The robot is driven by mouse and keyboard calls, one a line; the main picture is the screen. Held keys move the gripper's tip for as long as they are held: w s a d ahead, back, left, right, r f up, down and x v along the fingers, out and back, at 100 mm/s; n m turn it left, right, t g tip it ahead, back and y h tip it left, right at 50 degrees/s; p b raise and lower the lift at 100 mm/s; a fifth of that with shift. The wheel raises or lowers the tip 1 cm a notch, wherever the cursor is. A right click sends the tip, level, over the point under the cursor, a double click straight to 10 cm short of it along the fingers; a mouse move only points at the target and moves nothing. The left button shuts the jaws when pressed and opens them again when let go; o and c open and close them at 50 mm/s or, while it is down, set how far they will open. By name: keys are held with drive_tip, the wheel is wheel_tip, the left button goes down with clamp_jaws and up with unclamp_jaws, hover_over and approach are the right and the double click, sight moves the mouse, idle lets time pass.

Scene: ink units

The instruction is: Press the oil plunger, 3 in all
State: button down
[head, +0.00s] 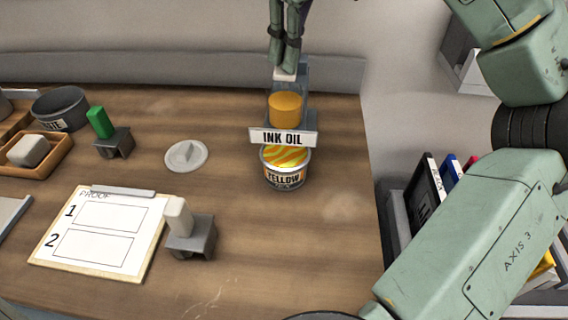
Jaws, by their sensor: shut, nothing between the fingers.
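The oil dispenser stands near the right end of the table, with an orange oil reservoir (285,108) and a sign (283,137) reading "INK OIL". Its pale plunger cap (285,74) is at the top. My gripper (284,66) is shut, empty and pointing down right over the cap. Whether the fingertips touch the cap or sit just above it, I cannot tell. An open can (284,183) labelled "YELLOW" stands below the sign, with orange and yellow streaks on its ink. The spout is hidden behind the sign.
A round grey lid (186,156) lies left of the can. A proof clipboard (98,232), a stand with a white block (181,215) and a stand with a green block (101,122) are further left. My arm fills the right side, above a bin of folders (427,195).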

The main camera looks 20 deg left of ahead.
drive_tip(key=shift+f, duration=0.35)
drive_tip(key=shift+a+p+v, duration=0.15)
drive_tip(key=shift+p+v, duration=0.1)
drive_tip(key=shift+v, duration=0.45)
drive_tip(key=shift+a+p+v, duration=0.15)
drive_tip(key=shift+p+v, duration=0.1)
drive_tip(key=shift+v, duration=0.45)
